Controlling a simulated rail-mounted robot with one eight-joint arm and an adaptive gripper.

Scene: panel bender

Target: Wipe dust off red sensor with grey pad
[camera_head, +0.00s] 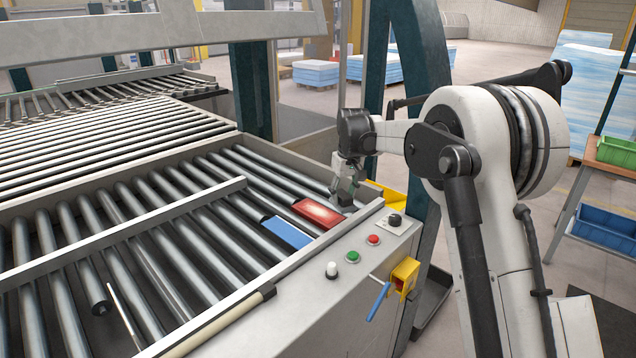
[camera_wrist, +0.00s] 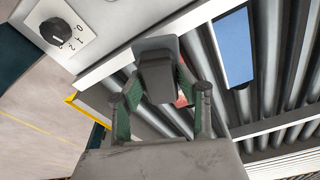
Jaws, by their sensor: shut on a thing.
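The red sensor (camera_head: 312,211) is a flat red block with a pale, dusty-looking patch on top, lying on the rollers near the conveyor's side rail. In the wrist view only a sliver of the red sensor (camera_wrist: 181,99) shows behind the pad and finger. My gripper (camera_head: 346,186) is just beyond the sensor's right end, close to the rail. In the wrist view my gripper (camera_wrist: 158,84) is shut on the dark grey pad (camera_wrist: 157,76), which sits between its fingers. I cannot tell whether the pad touches the rollers or the sensor.
A blue block (camera_head: 287,232) lies beside the sensor on the rollers; it also shows in the wrist view (camera_wrist: 234,47). The side panel carries a black knob (camera_head: 394,220), red button (camera_head: 374,239), green button (camera_head: 352,257) and white button (camera_head: 332,270). A blue-handled tool (camera_head: 377,302) hangs at a yellow holder (camera_head: 404,276).

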